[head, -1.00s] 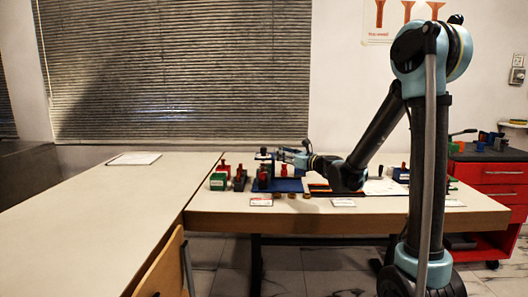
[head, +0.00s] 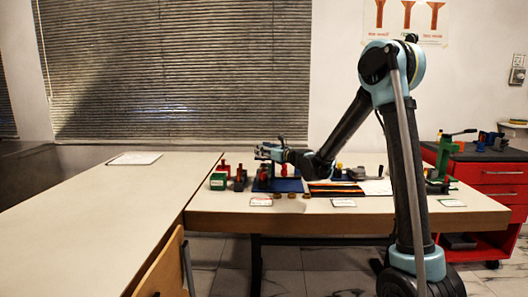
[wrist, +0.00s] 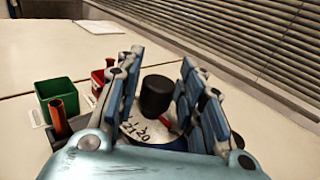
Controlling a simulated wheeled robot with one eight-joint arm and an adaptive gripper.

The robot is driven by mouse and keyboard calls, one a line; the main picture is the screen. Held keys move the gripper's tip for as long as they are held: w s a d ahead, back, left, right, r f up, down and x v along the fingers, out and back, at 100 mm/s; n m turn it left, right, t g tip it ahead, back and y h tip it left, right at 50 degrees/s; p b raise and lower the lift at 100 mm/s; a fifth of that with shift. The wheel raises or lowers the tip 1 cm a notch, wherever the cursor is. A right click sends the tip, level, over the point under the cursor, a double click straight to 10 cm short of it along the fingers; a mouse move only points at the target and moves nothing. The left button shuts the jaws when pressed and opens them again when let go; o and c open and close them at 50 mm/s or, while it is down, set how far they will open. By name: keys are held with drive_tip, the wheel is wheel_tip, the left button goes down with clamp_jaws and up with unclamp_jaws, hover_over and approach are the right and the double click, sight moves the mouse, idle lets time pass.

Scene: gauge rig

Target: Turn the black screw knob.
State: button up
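The black screw knob (wrist: 157,96) is an upright dark cylinder in the wrist view, above a pale dial plate with printed numbers (wrist: 146,130). My gripper (wrist: 162,60) is open, with one blue-padded finger on each side of the knob. A gap shows between the knob and the left finger; the right finger is close to it, and I cannot tell whether they touch. In the head view my gripper (head: 262,153) is over the blue mat (head: 290,186) on the far table, and the knob cannot be made out there.
A green box (wrist: 62,98), a red part (wrist: 97,78) and an orange tube (wrist: 63,117) stand left of the gripper in the wrist view. A white sheet (head: 134,158) lies on the mostly bare left table (head: 100,215). A red cabinet (head: 490,185) stands at right.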

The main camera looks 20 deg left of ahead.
drive_tip(key=c, duration=0.8)
drive_tip(key=shift+s+m+t+h, duration=0.1)
drive_tip(key=shift+m+t+h, duration=0.2)
drive_tip(key=shift+m+t, duration=0.15)
drive_tip(key=m+t+h, duration=0.2)
drive_tip(key=t+h, duration=0.1)
drive_tip(key=shift+a+m, duration=0.1)
drive_tip(key=shift+m, duration=0.15)
drive_tip(key=m+t+h, duration=0.2)
drive_tip(key=h, duration=0.1)
drive_tip(key=m+t+h, duration=0.2)
drive_tip(key=m+h, duration=0.1)
drive_tip(key=shift+a+h, duration=0.1)
drive_tip(key=shift+h, duration=0.2)
drive_tip(key=m+h, duration=0.3)
drive_tip(key=h, duration=0.2)
drive_tip(key=m+h, duration=0.3)
drive_tip(key=h, duration=0.2)
drive_tip(key=m+g+h, duration=0.2)
drive_tip(key=m+h, duration=0.1)
drive_tip(key=m+g+h, duration=0.2)
drive_tip(key=h, duration=0.2)
drive_tip(key=shift+m, duration=0.4)
drive_tip(key=shift+g+h, duration=0.35)
drive_tip(key=shift+h, duration=0.05)
